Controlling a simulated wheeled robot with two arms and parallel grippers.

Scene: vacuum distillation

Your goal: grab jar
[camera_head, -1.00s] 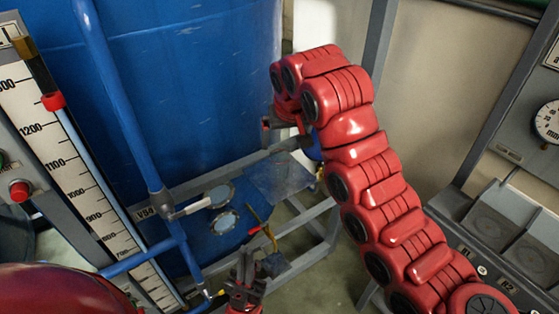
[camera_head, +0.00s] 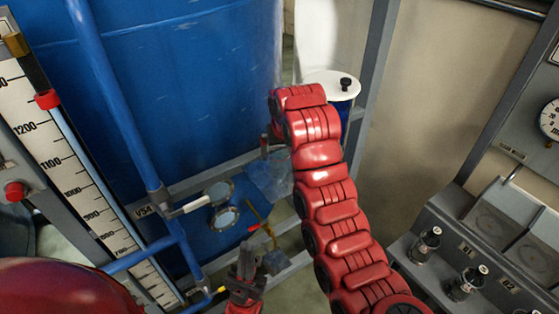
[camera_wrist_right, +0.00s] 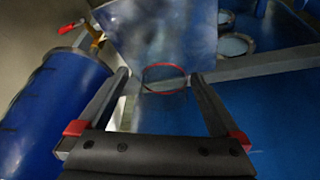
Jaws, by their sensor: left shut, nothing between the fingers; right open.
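A faint clear shape with a thin red ring (camera_wrist_right: 165,78) shows between the fingers of my right gripper (camera_wrist_right: 159,76) in the right wrist view. It may be the jar, but I cannot tell for sure. My right gripper is open, and no contact with that shape is visible. In the head view the right gripper is mostly hidden behind my red arm, near a clear bluish panel (camera_head: 268,180). My left gripper (camera_head: 245,262) is shut and empty, low in the middle of the head view.
A large blue tank (camera_head: 190,80) fills the back left, with blue pipes (camera_head: 112,95) before it. A white-lidded blue container (camera_head: 330,83) stands behind my right arm. Dark bottles (camera_head: 426,243) stand by the grey panel at right. A red-handled valve (camera_wrist_right: 72,27) is beside the blue cylinder (camera_wrist_right: 45,110).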

